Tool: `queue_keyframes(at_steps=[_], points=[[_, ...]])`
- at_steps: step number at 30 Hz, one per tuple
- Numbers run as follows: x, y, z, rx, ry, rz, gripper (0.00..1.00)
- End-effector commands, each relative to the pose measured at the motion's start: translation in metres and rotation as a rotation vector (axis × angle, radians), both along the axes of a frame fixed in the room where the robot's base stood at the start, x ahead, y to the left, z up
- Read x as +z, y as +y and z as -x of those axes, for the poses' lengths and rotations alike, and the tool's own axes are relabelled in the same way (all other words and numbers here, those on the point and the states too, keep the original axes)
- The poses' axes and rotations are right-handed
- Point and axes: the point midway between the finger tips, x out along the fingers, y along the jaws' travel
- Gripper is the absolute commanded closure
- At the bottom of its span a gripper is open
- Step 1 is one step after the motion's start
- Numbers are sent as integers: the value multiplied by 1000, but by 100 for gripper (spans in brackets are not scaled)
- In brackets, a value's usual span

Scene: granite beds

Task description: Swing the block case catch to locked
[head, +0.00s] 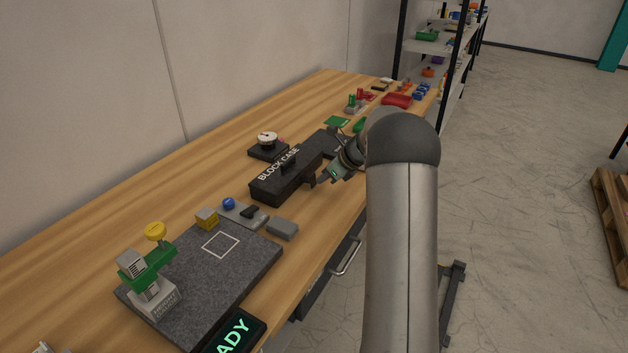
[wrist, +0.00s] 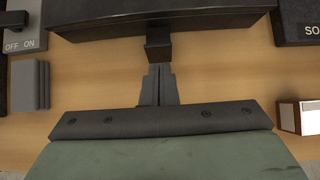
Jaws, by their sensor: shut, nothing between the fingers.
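The block case (head: 285,176) is a long black box with "BLOCK CASE" lettered on its lid, standing on the wooden bench in the head view. In the wrist view its dark front edge (wrist: 100,22) runs across the top. A small dark catch (wrist: 158,44) sticks out from the middle of that edge. My gripper (wrist: 159,72) is shut and empty, its fingertips right at the catch's lower end; I cannot tell whether they touch. In the head view my gripper (head: 322,180) is at the case's front side. Whether the catch is locked cannot be told.
A granite plate (head: 200,285) with a green and yellow stand (head: 148,268) lies at the near left. A grey block (head: 283,228) and a switch box (head: 244,214) sit between plate and case. Bare wood lies along the back wall.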

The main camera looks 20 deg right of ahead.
Motion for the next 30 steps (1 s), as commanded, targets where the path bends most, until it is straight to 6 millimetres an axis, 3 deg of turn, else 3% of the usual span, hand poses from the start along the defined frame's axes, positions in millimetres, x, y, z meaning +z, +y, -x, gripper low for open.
queue_keyframes(at_steps=[30], points=[[2, 9, -11, 1, 0, -1, 100]])
